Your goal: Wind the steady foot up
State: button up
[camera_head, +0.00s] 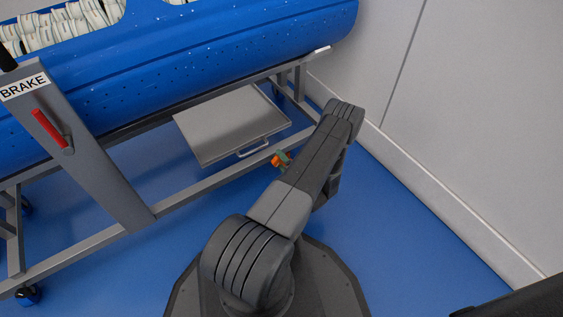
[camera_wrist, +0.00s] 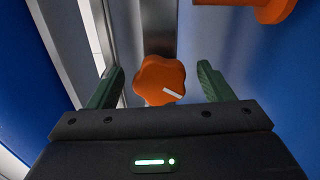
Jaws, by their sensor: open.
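An orange lobed knob (camera_wrist: 160,80) with a white mark on its face shows in the wrist view, in front of a grey metal post. My gripper (camera_wrist: 161,68) is open, with one green finger on each side of the knob. Gaps show between the knob and both fingers, so it is not gripped. A second orange part (camera_wrist: 262,8) shows at the top right of the wrist view; it is cut off by the frame edge. My arm hides most of my gripper there.
A blue tub (camera_head: 220,50) holding white bundles lies on a grey frame (camera_head: 190,192). A grey panel (camera_head: 228,124) with a handle sits under it. A post bears a BRAKE label (camera_head: 24,87) and a red lever (camera_head: 50,130). A pale wall (camera_head: 470,120) stands at right.

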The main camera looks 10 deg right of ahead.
jog(key=p+v, duration=0.3)
jog(key=v, duration=1)
jog(key=shift+s, duration=0.3)
jog(key=w+a+n+b, duration=0.1)
jog(key=w+n, duration=0.3)
jog(key=w+a+n+b, duration=0.1)
jog(key=w+a+n, duration=0.1)
jog(key=w+n, duration=0.3)
jog(key=w+a+n+b, duration=0.1)
jog(key=w+a+n, duration=0.1)
jog(key=w+n, duration=0.2)
jog(key=shift+w+a+r+n, duration=0.15)
jog(key=shift+w+a+n, duration=0.1)
jog(key=shift+n, duration=0.45)
